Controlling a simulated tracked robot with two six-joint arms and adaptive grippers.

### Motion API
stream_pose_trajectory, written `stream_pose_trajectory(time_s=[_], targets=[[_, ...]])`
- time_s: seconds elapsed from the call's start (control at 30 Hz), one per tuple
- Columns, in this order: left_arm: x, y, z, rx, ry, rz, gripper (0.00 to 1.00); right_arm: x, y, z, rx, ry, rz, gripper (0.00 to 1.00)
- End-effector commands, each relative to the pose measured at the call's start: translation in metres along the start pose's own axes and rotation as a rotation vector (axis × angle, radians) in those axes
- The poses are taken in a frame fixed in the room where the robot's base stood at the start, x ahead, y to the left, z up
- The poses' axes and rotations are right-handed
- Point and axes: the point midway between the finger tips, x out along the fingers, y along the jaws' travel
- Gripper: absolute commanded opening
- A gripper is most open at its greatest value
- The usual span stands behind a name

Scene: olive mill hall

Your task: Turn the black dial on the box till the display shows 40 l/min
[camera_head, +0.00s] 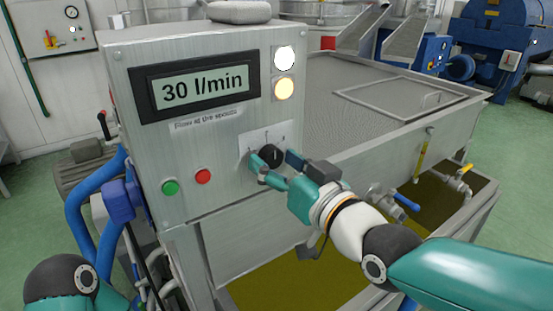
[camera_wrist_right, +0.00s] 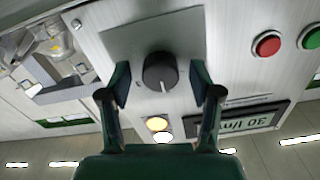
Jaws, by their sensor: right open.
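The grey metal box (camera_head: 213,150) stands at the left of the tank. Its display (camera_head: 202,90) reads 30 l/min, and a label below it says "Flow at the spouts". The black dial (camera_head: 270,154) sits on a light plate on the box's front. My right gripper (camera_head: 279,167) is at the dial, with one finger on each side. In the right wrist view the dial (camera_wrist_right: 160,72) lies between the two open fingers (camera_wrist_right: 160,90), with a gap on both sides. Its white pointer mark shows. My left arm shows at the lower left; its gripper is out of view.
A green button (camera_head: 170,187) and a red button (camera_head: 203,176) are left of the dial. A white lamp (camera_head: 284,58) and a yellow lamp (camera_head: 284,88) sit above it. The steel tank (camera_head: 330,100) is behind, with a blue-handled valve (camera_head: 407,202) at right.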

Motion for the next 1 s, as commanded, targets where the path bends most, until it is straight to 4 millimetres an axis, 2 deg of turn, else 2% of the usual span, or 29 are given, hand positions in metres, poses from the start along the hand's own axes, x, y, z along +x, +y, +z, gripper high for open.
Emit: stream_pose_trajectory(time_s=[0.3, 0.6, 0.67, 1.0], targets=[[-0.0002, 0.0001, 0.0, 0.0, 0.0, 0.0, 0.0, 0.0021, -0.0003, 0.0002, 0.0, 0.0, -0.001, 0.62], [-0.0003, 0.0001, 0.0, 0.0, 0.0, 0.0, 0.0, 0.002, -0.0004, 0.0002, 0.0, -0.001, -0.001, 0.12], [-0.0002, 0.0001, 0.0, 0.0, 0.0, 0.0, 0.0, 0.002, -0.0004, 0.0003, 0.0, -0.001, -0.001, 0.04], [0.0081, -0.0029, -0.0001, 0.0, 0.0, 0.0, 0.0, 0.002, -0.0001, 0.0027, 0.047, -0.001, -0.001, 0.04]])
